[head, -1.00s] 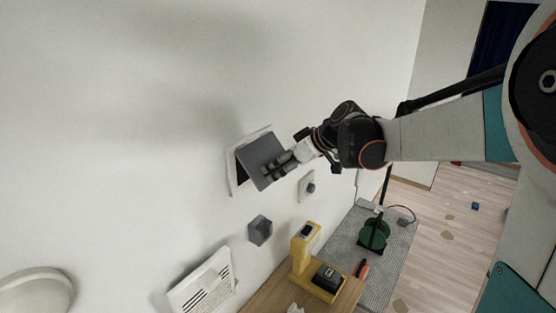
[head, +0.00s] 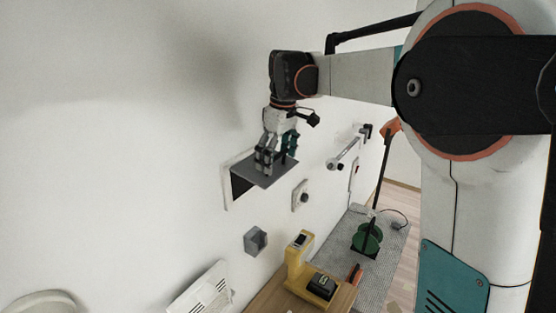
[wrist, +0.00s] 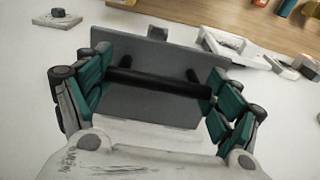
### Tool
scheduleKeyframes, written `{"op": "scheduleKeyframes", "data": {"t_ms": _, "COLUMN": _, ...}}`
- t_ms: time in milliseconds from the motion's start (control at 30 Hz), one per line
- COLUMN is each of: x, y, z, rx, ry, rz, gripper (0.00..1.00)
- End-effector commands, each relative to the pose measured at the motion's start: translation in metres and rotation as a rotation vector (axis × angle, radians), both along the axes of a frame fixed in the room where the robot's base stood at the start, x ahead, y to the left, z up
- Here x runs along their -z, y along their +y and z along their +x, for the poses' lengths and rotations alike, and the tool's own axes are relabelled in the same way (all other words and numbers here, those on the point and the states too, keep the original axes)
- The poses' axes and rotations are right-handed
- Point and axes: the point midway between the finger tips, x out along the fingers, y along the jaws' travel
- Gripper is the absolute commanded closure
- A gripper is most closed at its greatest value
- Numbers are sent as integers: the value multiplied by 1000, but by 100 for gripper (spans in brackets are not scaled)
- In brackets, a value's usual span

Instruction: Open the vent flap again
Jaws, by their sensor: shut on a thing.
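The vent flap (head: 262,180) is a grey plate swung well out from its white wall frame (head: 226,194). A dark opening (head: 241,185) shows beneath it. My gripper (head: 272,164) is above the flap, pointing down at its upper face. In the wrist view the flap (wrist: 150,110) fills the middle, with a black bar handle (wrist: 160,84) across it. My gripper's teal-padded fingers (wrist: 158,92) stand at either end of that handle, shut on it. The exact contact at the fingertips is partly hidden.
A round knob (head: 300,195) on a plate and a grey block (head: 255,240) sit on the wall below. A yellow tool (head: 300,255) stands on a wooden bench (head: 262,300). A white slotted panel (head: 203,292) is lower left. The wall left of the vent is clear.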

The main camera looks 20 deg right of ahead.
Motion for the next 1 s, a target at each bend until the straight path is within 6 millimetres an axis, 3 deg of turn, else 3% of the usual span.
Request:
{"op": "scheduleKeyframes", "data": {"t_ms": 533, "x": -2, "y": 1, "z": 0, "rx": -1, "ry": 23, "rz": -14, "gripper": 59}}
{"op": "scheduleKeyframes", "data": {"t_ms": 567, "x": -2, "y": 1, "z": 0, "rx": -1, "ry": 23, "rz": -14, "gripper": 14}}
{"op": "scheduleKeyframes", "data": {"t_ms": 633, "x": -2, "y": 1, "z": 0, "rx": -1, "ry": 23, "rz": -14, "gripper": 0}}
{"op": "scheduleKeyframes", "data": {"t_ms": 1000, "x": -2, "y": 1, "z": 0, "rx": -1, "ry": 22, "rz": -15, "gripper": 0}}
